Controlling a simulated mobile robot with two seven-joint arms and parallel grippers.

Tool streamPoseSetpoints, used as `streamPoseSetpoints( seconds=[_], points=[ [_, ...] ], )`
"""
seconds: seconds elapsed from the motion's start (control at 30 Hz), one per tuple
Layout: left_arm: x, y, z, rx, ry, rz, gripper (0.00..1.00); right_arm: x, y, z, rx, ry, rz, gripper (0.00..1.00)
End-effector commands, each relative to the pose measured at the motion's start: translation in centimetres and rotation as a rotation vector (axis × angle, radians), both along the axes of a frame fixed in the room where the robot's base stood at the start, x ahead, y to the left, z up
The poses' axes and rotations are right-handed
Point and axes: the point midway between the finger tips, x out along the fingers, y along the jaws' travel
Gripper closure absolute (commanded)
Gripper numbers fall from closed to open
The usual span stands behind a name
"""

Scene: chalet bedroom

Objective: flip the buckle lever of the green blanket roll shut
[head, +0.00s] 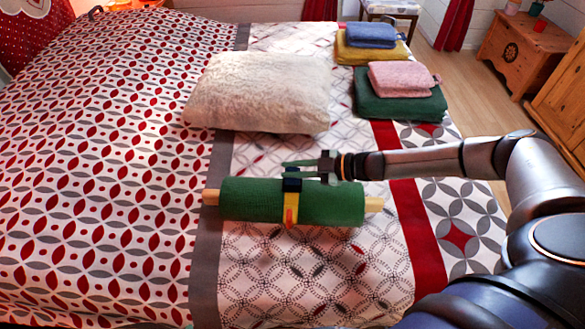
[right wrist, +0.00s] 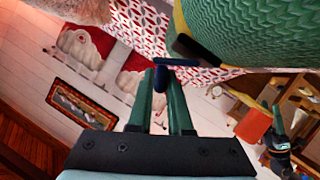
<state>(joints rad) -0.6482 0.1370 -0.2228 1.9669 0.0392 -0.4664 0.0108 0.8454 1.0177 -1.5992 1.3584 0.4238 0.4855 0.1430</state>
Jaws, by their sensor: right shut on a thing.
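The green blanket roll (head: 335,203) lies crosswise on the bed, with a pale wooden rod end showing at each side. A yellow strap (head: 290,202) with an orange-red end goes around its middle. My right gripper (head: 294,163) is just beyond the roll at the buckle. In the right wrist view my right gripper (right wrist: 162,80) is shut on the dark blue buckle lever (right wrist: 175,62), which stands out apart from the green roll (right wrist: 260,28).
A fluffy cream pillow (head: 262,92) lies beyond the roll. Folded green (head: 400,105), pink (head: 402,78), yellow (head: 368,52) and blue (head: 371,35) cloths are stacked at the far right. The patterned bed is clear to the left and in front. Wooden furniture (head: 520,50) stands at right.

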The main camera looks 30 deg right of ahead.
Motion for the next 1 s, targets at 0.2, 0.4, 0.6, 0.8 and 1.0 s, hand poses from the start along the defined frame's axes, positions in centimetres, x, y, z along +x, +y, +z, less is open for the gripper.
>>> streamPoseSetpoints(
  seconds=[0.2,0.4,0.6,0.8,1.0],
  points=[
    [-0.1,0.0,-0.2,0.001,0.005,0.000,0.30,-0.1,0.0,0.0,0.000,0.001,0.000,1.00],
    [-0.2,0.0,-0.3,0.002,0.007,0.001,0.30,-0.1,0.0,-0.1,0.000,0.001,0.000,1.00],
    [-0.2,0.1,0.2,0.002,0.005,0.002,0.30,0.2,-0.1,0.1,0.022,0.036,0.000,1.00],
    [-0.4,0.6,0.8,0.007,0.003,0.010,0.30,0.7,-0.4,-0.2,0.089,0.149,0.001,1.00],
    [-1.0,0.8,0.4,0.010,0.012,0.014,0.30,1.1,-0.7,-0.9,0.164,0.276,0.001,1.00]
  ],
)
